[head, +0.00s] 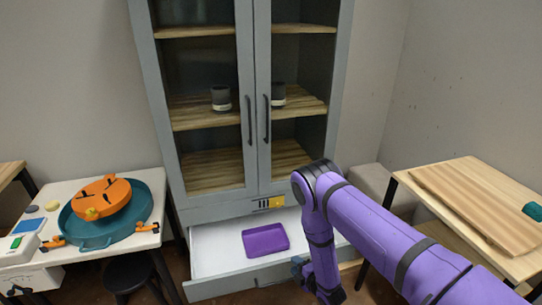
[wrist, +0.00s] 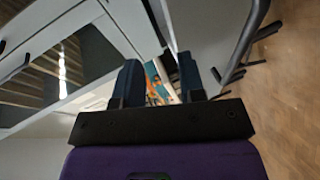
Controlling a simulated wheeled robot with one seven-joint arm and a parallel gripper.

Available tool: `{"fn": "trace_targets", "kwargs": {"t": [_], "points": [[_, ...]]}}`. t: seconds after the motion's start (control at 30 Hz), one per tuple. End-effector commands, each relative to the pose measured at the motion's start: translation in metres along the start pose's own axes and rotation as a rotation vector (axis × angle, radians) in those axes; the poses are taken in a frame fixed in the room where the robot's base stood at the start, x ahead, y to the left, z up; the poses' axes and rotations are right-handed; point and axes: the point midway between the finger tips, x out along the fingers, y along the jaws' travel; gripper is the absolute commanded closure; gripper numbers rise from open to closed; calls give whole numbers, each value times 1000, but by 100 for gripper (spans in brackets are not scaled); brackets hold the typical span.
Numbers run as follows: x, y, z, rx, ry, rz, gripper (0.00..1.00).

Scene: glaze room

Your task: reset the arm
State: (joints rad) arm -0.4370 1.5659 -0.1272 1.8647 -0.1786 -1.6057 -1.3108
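My purple arm reaches in from the lower right in the head view and bends down beside the cabinet's open drawer (head: 215,265). My gripper (head: 300,268) is low, at the right part of the drawer front, partly hidden by my arm. In the wrist view its two dark blue fingers (wrist: 160,82) stand apart, with nothing held between them. Through the gap I see part of a light surface with orange and teal shapes, too small to make out.
The grey cabinet (head: 257,100) has shut glass doors, with two dark cups (head: 221,98) inside. A purple tray (head: 265,240) lies in the drawer. A white table (head: 130,243) with a teal basin (head: 72,228) stands left, a wooden table (head: 470,205) right. A black stool (head: 128,272) stands left of the drawer.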

Motion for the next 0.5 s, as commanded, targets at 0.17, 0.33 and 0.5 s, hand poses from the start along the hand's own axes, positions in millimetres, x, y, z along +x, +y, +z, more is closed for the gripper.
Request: {"fn": "trace_targets", "kwargs": {"t": [0.17, 0.33, 0.5], "points": [[24, 75, 14, 91, -72, -33, 63], [32, 142, 25, 187, -139, -66, 63], [30, 207, 36, 288, -208, -95, 63]]}}
